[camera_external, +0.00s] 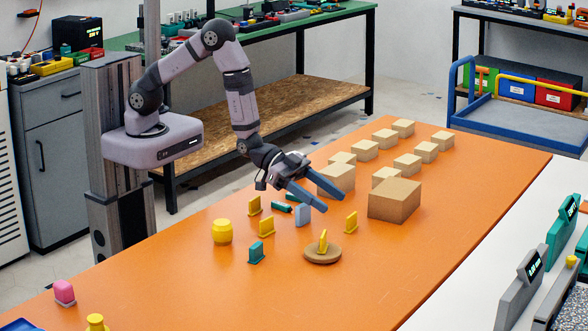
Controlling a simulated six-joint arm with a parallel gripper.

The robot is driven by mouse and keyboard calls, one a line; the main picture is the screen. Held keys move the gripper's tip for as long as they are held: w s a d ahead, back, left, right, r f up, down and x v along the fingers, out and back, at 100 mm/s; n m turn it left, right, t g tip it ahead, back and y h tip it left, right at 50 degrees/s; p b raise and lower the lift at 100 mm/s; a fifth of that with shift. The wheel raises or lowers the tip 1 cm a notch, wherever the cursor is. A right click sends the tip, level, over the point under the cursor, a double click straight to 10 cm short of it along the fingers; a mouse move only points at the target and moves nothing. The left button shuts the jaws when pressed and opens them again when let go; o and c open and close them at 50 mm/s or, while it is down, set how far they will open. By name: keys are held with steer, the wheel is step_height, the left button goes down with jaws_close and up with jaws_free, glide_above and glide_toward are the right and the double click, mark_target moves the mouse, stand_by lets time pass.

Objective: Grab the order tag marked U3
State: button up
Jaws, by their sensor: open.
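Several small tags stand on the orange table (330,295). A teal tag (256,252) stands at the front, and a pale blue tag (302,215) stands below my gripper. No marking is readable, so I cannot tell which is U3. My gripper (332,204) is open, fingers pointing down and right, above the table between the pale blue and right yellow tags. No tag shows between its fingers.
Teal pieces (281,207) lie partly behind the pale blue tag. A yellow barrel-shaped object (222,231) stands left. A large cardboard box (394,200) and another box (336,178) stand near my gripper, with several smaller boxes behind. The table's front middle is clear.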

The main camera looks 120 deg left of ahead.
mark_target(351, 222)
steer(key=shift+p+x, duration=0.65)
steer(key=shift+x, duration=2.2)
steer(key=c, duration=1.1)
